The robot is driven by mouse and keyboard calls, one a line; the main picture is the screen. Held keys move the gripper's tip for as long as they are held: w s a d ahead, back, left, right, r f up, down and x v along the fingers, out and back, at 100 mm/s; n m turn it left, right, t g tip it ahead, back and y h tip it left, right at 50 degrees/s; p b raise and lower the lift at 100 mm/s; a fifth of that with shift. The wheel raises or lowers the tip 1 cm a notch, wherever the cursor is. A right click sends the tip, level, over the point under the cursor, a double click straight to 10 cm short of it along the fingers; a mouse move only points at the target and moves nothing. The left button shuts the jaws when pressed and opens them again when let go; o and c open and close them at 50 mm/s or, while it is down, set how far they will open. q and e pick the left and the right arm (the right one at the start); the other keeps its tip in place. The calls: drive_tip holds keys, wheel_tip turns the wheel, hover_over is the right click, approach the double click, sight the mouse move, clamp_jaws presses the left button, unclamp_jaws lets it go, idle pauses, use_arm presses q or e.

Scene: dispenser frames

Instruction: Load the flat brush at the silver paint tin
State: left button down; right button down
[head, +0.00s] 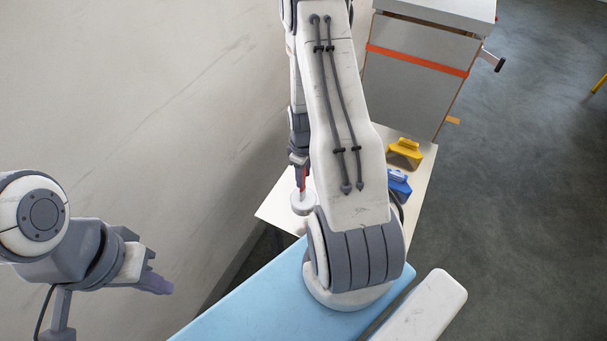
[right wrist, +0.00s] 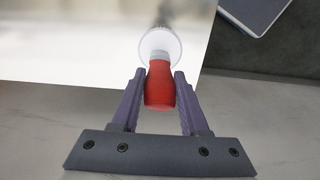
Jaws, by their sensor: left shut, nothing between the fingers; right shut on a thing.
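My right gripper (head: 299,158) is shut on a red handle (right wrist: 160,86), which points down over the pale table and also shows in the head view (head: 302,181). A grey collar (right wrist: 159,56) joins the handle. Beyond it is a round white piece (right wrist: 160,43), also seen below the handle in the head view (head: 303,203); I cannot tell whether it belongs to the held tool or is a separate vessel. No bristles are clearly visible. No silver tin can be made out; my right arm hides part of the table. My left gripper (head: 160,285) is shut and empty, left of the table.
On the pale table (head: 275,212), a yellow object (head: 404,152) and a blue object (head: 398,184) stand to the right of my arm. A grey cabinet (head: 412,82) with an orange stripe stands behind. A pale wall (head: 130,100) borders the left; open floor (head: 530,190) lies right.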

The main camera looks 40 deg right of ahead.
idle(0.4)
wheel_tip(320, 180, up, 7)
drive_tip(key=p, duration=0.5)
drive_tip(key=shift+p, duration=0.3)
idle(0.6)
